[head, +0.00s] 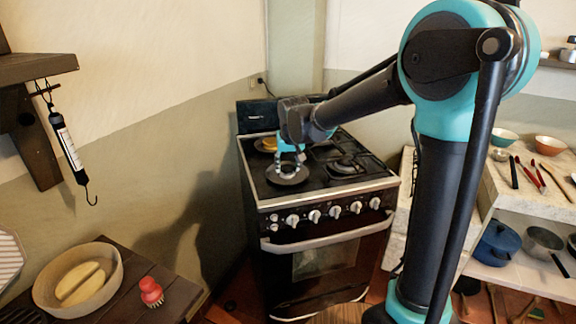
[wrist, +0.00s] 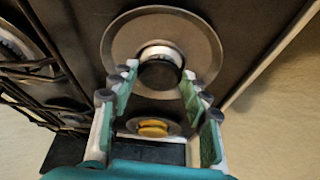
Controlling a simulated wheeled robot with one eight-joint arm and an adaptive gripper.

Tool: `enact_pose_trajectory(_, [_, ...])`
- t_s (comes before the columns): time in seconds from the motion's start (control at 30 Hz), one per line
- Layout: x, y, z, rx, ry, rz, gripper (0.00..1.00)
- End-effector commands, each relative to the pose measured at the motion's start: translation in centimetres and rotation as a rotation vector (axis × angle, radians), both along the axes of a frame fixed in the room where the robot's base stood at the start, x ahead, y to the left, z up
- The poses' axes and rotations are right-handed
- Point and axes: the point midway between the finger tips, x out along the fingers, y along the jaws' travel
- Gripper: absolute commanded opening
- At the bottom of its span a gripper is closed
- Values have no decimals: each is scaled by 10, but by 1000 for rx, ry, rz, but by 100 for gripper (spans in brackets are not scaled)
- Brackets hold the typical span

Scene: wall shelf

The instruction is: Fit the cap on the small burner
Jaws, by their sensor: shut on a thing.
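The stove (head: 318,185) stands in the corner with its hob facing up. My gripper (head: 287,166) points down over the front-left burner, whose round metal plate (head: 287,178) shows below the fingers. In the wrist view my gripper (wrist: 160,85) has its fingers on either side of a small dark round cap (wrist: 160,76) and is shut on it. The cap is in front of the pale burner ring (wrist: 160,53), inside the wide round plate (wrist: 118,45). I cannot tell whether the cap touches the ring. In the head view the cap is hidden or too small to make out.
A yellow item (head: 269,143) sits on the back-left burner; it also shows in the wrist view (wrist: 153,127). Black grates (head: 345,164) cover the right burners. Counters with a wooden bowl (head: 78,280) and with utensils (head: 528,172) flank the stove.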

Motion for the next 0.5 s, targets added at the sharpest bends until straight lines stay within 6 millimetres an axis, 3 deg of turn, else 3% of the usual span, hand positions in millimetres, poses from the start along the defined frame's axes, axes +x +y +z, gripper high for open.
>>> enact_pose_trajectory(0.23, [0, 0, 0, 0, 0, 0, 18])
enact_pose_trajectory(0.27, [0, 0, 0, 0, 0, 0, 50])
enact_pose_trajectory(0.43, [0, 0, 0, 0, 0, 0, 71])
enact_pose_trajectory(0.5, [0, 0, 0, 0, 0, 0, 71])
